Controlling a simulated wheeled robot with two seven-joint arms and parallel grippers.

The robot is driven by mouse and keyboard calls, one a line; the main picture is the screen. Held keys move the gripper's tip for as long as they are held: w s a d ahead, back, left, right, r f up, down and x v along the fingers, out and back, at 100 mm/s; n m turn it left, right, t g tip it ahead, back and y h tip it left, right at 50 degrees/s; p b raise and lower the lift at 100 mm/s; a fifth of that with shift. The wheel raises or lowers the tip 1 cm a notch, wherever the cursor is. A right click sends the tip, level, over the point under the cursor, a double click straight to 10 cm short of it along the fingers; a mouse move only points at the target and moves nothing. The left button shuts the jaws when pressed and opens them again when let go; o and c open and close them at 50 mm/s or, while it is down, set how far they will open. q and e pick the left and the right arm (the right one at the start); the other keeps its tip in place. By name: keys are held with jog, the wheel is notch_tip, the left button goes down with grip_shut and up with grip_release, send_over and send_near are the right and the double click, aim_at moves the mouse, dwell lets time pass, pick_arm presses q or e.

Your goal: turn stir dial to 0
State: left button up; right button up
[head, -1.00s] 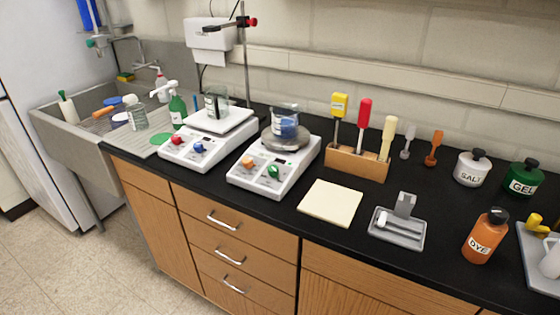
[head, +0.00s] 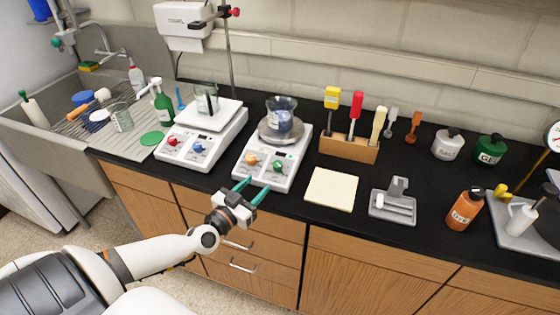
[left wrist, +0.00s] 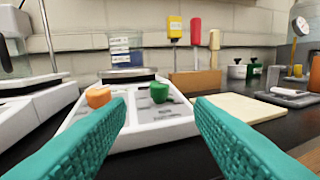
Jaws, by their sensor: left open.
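A white plate unit (head: 243,172) with a round top stands near the counter's front edge. Its front panel has an orange dial (head: 250,160) on the left and a green dial (head: 278,166) on the right; their labels are too small to read, so I cannot tell which is the stir dial. My left gripper (head: 253,187) is open and empty, just in front of this unit, apart from both dials. In the left wrist view the green dial (left wrist: 160,93) appears ahead between the teal fingers, and the orange dial (left wrist: 98,97) is further left. My right gripper is not in view.
A beaker (head: 283,118) sits on the round top. A second unit (head: 185,160) with red and blue dials stands to the left. A cream pad (head: 331,189) lies to the right, and a wooden tool holder (head: 348,150) stands behind it.

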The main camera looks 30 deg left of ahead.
aim_at(275, 167)
pick_arm(q)
jog(key=w, duration=1)
jog(key=shift+w+d, duration=0.1)
jog(key=shift+w, duration=0.75)
